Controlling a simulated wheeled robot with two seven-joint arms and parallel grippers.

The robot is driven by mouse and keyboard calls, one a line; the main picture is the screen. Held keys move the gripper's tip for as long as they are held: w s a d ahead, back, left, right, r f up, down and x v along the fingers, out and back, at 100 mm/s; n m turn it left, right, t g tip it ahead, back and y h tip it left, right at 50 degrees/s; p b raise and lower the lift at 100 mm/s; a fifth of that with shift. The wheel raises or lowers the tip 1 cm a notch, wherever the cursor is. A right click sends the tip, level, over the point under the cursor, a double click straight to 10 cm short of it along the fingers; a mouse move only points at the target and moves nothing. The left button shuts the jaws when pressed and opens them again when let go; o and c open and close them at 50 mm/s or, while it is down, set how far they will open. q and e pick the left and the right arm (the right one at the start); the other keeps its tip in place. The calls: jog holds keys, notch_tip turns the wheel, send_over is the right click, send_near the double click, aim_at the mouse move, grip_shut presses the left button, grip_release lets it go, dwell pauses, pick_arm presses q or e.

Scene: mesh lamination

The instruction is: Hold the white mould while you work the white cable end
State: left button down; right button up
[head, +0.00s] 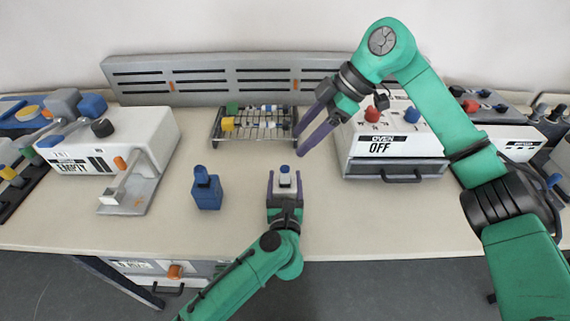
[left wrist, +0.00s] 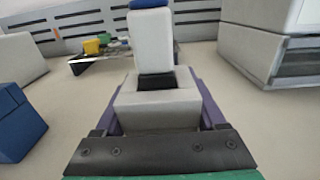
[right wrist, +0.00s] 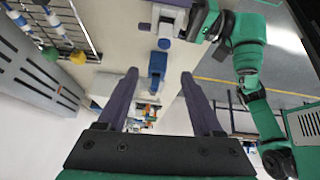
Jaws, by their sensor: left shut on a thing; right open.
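The white mould (head: 286,188) is between the fingers of my left gripper (head: 285,182) over the front middle of the bench. In the left wrist view it is a pale block (left wrist: 158,108) with a dark recess and a white upright part (left wrist: 152,42) with a blue top behind it. My left gripper is shut on the block. My right gripper (head: 301,139) is open and empty, above the bench between the rack and the oven; its apart fingers (right wrist: 160,73) show in the right wrist view. I cannot tell which piece is the white cable end.
A wire rack (head: 253,138) holds small white, blue, yellow and green pieces. A white oven (head: 392,165) marked OFF stands at right. A white machine (head: 110,146) marked EMPTY stands at left.

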jog(key=w+a+r+n+t+y, duration=0.1)
jog(key=a+r+n+y, duration=0.1)
jog(key=a+r+y, duration=0.6)
jog(key=a+r+n+t+y, duration=0.1)
jog(key=a+r+n+y, duration=0.15)
jog(key=r, duration=0.85)
jog(key=w+r+m+t+y, duration=0.2)
jog(key=w+r+t+y, duration=0.25)
jog(key=r, duration=0.65)
jog(key=w+d+r+m+t+h, duration=0.3)
jog(key=w+m+t+h, duration=0.1)
jog(key=w+m+t, duration=0.4)
notch_tip(320, 180, down, 2)
jog(key=w+d+m+t+h, duration=0.2)
jog(key=w+m+t+h, duration=0.1)
jog(key=h, duration=0.2)
jog(key=n+g+h, duration=0.8)
jog(key=g+h, duration=0.5)
jog(key=g, duration=0.5)
send_over(285, 169)
notch_tip(285, 169, down, 31)
jog(key=shift+f, duration=0.2)
notch_tip(285, 169, down, 12)
jog(key=shift+r, duration=0.1)
